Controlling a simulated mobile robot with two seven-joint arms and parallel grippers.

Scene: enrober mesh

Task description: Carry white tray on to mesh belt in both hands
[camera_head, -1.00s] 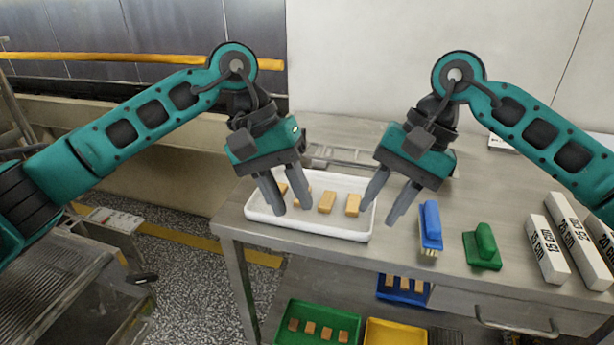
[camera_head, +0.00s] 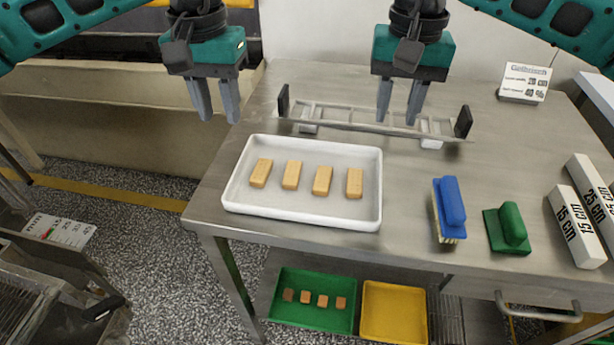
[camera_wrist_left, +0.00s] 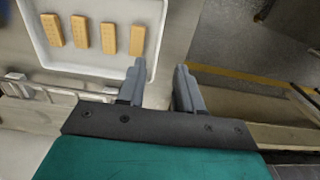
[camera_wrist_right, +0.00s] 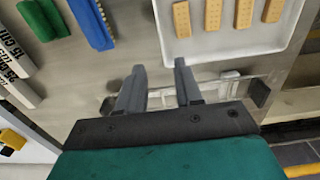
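The white tray (camera_head: 300,214) lies flat on the steel table near its left front corner, with several tan bars in a row in it. It also shows in the left wrist view (camera_wrist_left: 100,75) and the right wrist view (camera_wrist_right: 215,45). My left gripper (camera_head: 216,112) is open and empty, above and behind the tray's left side. My right gripper (camera_head: 400,115) is open and empty, behind and right of the tray. A mesh surface (camera_head: 22,310) shows at the lower left; I cannot tell if it is the mesh belt.
A metal frame with black end pads (camera_head: 370,122) lies behind the tray. A blue brush (camera_head: 450,205), a green scrubber (camera_head: 508,228) and white labelled blocks (camera_head: 577,225) stand to the right. Green (camera_head: 312,318) and yellow (camera_head: 393,312) trays sit below. A sign (camera_head: 524,82) stands at the back right.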

